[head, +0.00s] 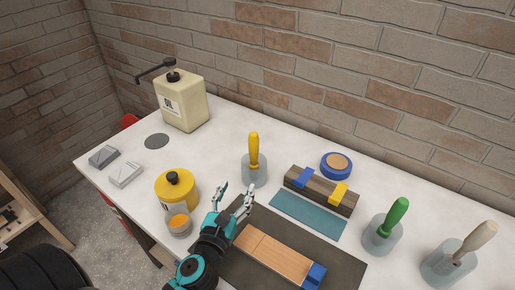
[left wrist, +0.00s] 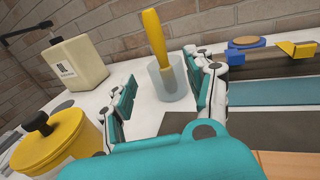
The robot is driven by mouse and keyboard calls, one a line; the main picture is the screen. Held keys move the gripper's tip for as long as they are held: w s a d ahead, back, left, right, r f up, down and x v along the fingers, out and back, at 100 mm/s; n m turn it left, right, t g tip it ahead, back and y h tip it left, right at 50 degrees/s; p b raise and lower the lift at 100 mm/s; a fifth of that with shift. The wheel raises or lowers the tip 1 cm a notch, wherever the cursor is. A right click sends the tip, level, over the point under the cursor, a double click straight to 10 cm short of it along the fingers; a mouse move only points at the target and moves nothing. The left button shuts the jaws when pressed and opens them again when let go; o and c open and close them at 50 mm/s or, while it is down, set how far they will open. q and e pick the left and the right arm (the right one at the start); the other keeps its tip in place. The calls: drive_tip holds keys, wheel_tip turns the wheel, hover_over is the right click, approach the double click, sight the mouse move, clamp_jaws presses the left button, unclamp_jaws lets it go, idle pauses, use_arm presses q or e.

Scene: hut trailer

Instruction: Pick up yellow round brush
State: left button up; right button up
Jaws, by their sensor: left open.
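The yellow round brush (head: 254,150) stands upright in a clear grey cup on the white table, its handle up and its lower end inside the cup. In the left wrist view the brush (left wrist: 155,38) leans slightly and stands in its translucent cup (left wrist: 171,82). My left gripper (head: 234,196) is open and empty, just in front of the cup. In the left wrist view its two fingers (left wrist: 164,92) are spread, one on each side of the cup, with the cup beyond them. My right gripper is not in view.
A yellow pot (head: 176,188) and small orange-topped jar (head: 180,224) stand left of the gripper. A wooden block (head: 320,192) with clips and a teal mat lie right. Green (head: 397,215) and beige (head: 478,242) brushes stand further right. An oil can (head: 182,103) is at back left.

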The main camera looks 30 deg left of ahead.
use_arm(q)
drive_tip(key=p, duration=0.2)
approach(252, 152)
drive_tip(key=w, duration=0.5)
drive_tip(key=shift+w+a+f+p, duration=0.2)
drive_tip(key=shift+a+f+p, duration=0.1)
drive_tip(key=shift+a, duration=0.1)
drive_tip(key=shift+w, duration=0.45)
drive_tip(key=shift+w+a+r, duration=0.15)
drive_tip(key=shift+w, duration=0.15)
drive_tip(key=w, duration=0.1)
drive_tip(key=w+a+p, duration=0.1)
drive_tip(key=w, duration=0.1)
drive_tip(key=shift+w+r, duration=0.1)
drive_tip(key=shift+w, duration=0.65)
drive_tip(key=shift+c, duration=0.8)
clamp_jaws()
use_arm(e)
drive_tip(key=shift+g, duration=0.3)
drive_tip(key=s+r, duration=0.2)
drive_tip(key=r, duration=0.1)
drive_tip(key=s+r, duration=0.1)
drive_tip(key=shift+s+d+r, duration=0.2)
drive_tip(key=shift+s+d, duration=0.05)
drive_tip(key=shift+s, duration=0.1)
